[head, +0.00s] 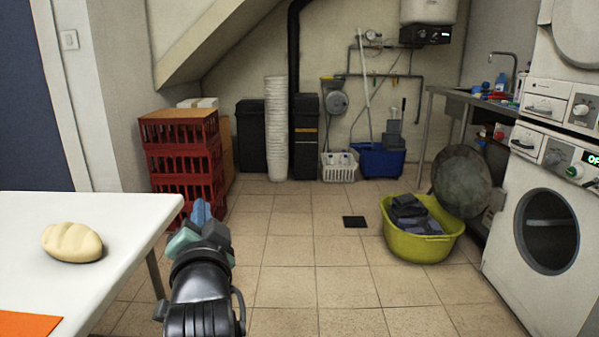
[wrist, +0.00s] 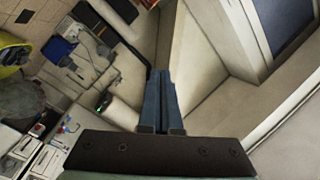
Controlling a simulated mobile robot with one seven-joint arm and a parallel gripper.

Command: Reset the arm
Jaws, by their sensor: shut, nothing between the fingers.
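My gripper (head: 202,212) shows in the head view at the end of my dark arm, beside the right edge of the white table. In the wrist view its two blue fingers (wrist: 160,100) lie side by side, closed together with nothing between them. The arm reaches up from the bottom of the head view, and the gripper is in the air, apart from the bread on the table. The wrist view is turned on its side and shows walls and the sloping ceiling beyond the fingers.
The white table (head: 110,225) at left bears a bread loaf (head: 72,242) and an orange sheet (head: 25,324). Red crates (head: 185,165) stand behind the gripper. A yellow tub (head: 420,245) holding dark cloth and a washing machine (head: 550,225) are at right. The tiled floor between is mostly clear.

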